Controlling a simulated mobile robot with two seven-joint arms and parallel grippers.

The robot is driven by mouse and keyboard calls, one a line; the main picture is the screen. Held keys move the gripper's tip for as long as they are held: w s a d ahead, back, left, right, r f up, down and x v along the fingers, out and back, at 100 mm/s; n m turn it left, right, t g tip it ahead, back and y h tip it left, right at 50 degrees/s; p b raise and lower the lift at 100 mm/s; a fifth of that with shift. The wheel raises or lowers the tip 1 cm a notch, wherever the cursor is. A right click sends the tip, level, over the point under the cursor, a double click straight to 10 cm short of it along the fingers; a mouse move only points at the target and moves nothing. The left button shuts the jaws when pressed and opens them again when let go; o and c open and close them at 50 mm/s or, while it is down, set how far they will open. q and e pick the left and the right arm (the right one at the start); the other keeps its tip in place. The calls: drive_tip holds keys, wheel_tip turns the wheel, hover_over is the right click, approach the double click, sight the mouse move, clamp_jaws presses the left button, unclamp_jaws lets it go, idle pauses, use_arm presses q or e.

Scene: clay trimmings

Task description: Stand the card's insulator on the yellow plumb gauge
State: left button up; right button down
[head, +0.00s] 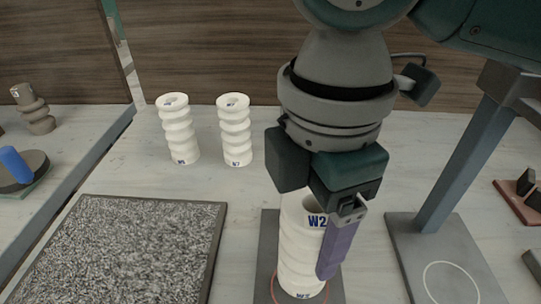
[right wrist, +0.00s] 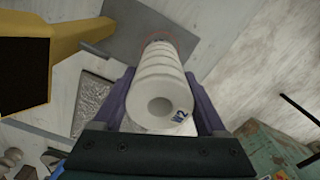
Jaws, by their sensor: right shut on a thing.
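A white ribbed insulator (head: 300,250) marked W2 is upright between the purple fingers of my right gripper (head: 318,235), which is shut on it. In the right wrist view its holed end (right wrist: 160,107) faces the camera, with a finger on each side. Its lower end is over the ring on a dark grey plate (head: 265,245); I cannot tell whether it touches. In the right wrist view a yellow post with a black panel, apparently the yellow plumb gauge (right wrist: 70,38), rises beside this plate (right wrist: 150,25). My left gripper and the card are not in view.
Two more white insulators (head: 178,130) (head: 235,130) stand behind, to the left. A framed speckled tray (head: 222,222) lies at front left. A grey post stands on a plate with a white ring (head: 400,250) at right. Bare tabletop lies between the tray and the insulators.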

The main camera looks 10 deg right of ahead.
drive_tip(key=shift+f, duration=1.6)
drive_tip(key=shift+f, duration=0.1)
unclamp_jaws()
wheel_tip(320, 180, up, 11)
drive_tip(key=shift+r+p, duration=0.15)
drive_tip(key=shift+p, duration=0.4)
drive_tip(key=shift+r, duration=0.45)
